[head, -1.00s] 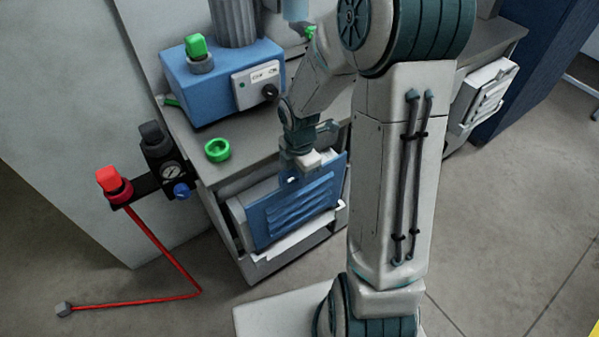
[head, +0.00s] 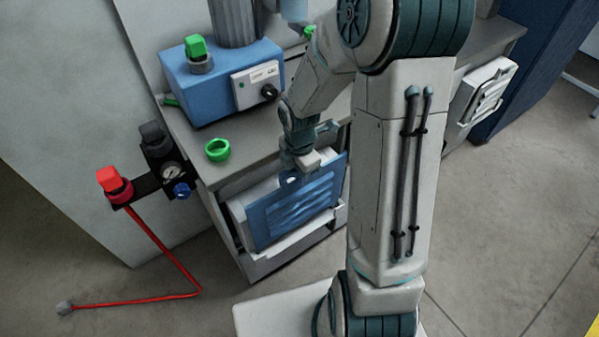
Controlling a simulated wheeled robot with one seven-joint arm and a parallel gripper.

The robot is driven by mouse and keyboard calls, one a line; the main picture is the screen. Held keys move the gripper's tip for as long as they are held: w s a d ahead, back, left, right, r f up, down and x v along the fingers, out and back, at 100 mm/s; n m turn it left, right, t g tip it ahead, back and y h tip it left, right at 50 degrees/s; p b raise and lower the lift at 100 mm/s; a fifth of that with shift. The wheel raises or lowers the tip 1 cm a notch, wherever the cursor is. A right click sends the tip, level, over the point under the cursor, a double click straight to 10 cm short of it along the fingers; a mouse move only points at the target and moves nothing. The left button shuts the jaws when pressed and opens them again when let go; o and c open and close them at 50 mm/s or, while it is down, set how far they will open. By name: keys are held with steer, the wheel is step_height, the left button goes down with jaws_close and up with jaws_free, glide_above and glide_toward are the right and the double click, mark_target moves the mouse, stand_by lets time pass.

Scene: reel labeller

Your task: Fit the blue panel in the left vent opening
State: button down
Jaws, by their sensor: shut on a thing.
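The blue panel (head: 294,211) has slanted louvre slots and stands nearly upright at the front of the grey cabinet (head: 232,180). It covers most of the left vent opening, whose pale frame (head: 238,212) shows at its left and below it. My gripper (head: 291,178) is shut on the panel's upper edge. The fingertips are partly hidden by the gripper body. I cannot tell whether the panel is seated in the opening or just in front of it.
A blue machine box (head: 215,85) and a green ring (head: 217,150) stand on the cabinet top. A red-handled valve (head: 112,182) with a red pipe is at the left. A white louvred panel (head: 487,90) is at the right. My arm hides the middle of the cabinet front.

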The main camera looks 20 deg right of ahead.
steer(key=shift+f, duration=0.1)
step_height(320, 180, down, 6)
steer(key=b, duration=0.4)
steer(key=shift+f, duration=0.15)
steer(key=c, duration=1.2)
jaws_free()
step_height(320, 180, up, 13)
steer(key=p, duration=0.2)
steer(key=shift+r+p, duration=0.2)
steer(key=shift+p, duration=0.1)
steer(key=shift+r, duration=0.25)
